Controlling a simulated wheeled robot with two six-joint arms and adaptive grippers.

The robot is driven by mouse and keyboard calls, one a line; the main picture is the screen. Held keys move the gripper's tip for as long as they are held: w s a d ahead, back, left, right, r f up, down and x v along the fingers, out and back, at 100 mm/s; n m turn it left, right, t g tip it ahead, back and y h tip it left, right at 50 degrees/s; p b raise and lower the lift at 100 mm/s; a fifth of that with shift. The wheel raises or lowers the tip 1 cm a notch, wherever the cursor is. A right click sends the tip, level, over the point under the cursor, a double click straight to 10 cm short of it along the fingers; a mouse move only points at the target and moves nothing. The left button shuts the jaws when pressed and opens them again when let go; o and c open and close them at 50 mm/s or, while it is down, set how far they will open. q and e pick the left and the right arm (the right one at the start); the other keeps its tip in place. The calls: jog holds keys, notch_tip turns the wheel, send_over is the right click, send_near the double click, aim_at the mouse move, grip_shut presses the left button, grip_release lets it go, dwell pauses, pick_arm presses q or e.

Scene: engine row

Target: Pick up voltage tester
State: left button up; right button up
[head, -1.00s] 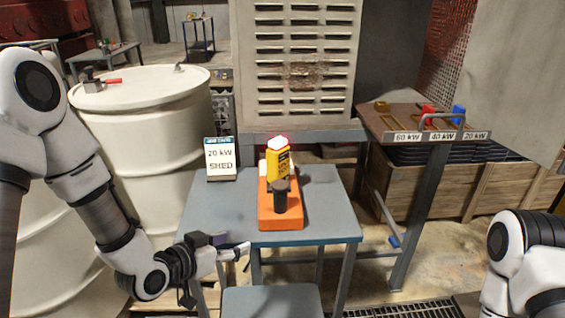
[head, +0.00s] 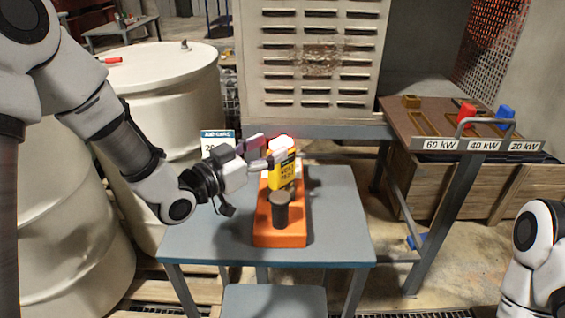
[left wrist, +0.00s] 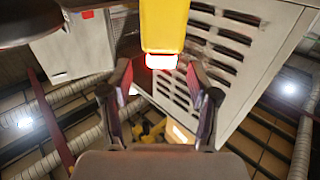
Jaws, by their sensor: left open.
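The voltage tester (head: 284,172) is yellow with dark lettering and a red-glowing white tip. It stands upright in an orange holder (head: 268,232) on the small grey table, behind a dark knob-topped post (head: 280,208). My left gripper (head: 268,152) is open at the tester's upper left side, its fingertips close to the tester's upper part; contact cannot be told. In the left wrist view the tester (left wrist: 164,25) is at top centre, its glowing tip toward the open fingers (left wrist: 163,90), with nothing held. My right arm shows at the lower right, its gripper out of frame.
A sign card (head: 216,138) stands behind my left gripper, partly hidden. White drums (head: 160,100) stand at the left. A louvred cabinet (head: 315,60) rises behind the table (head: 335,215). A labelled stand (head: 420,118) is at the right. The table's right side is clear.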

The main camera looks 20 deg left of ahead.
aim_at(274, 147)
pick_arm(q)
jog(key=x, duration=0.4)
jog(key=shift+w+d+f+p, duration=0.1)
jog(key=shift+w+f+p, duration=0.2)
jog(key=shift+w+f, duration=0.1)
jog(key=shift+s+r, duration=0.1)
jog(key=shift+s, duration=0.05)
grip_shut()
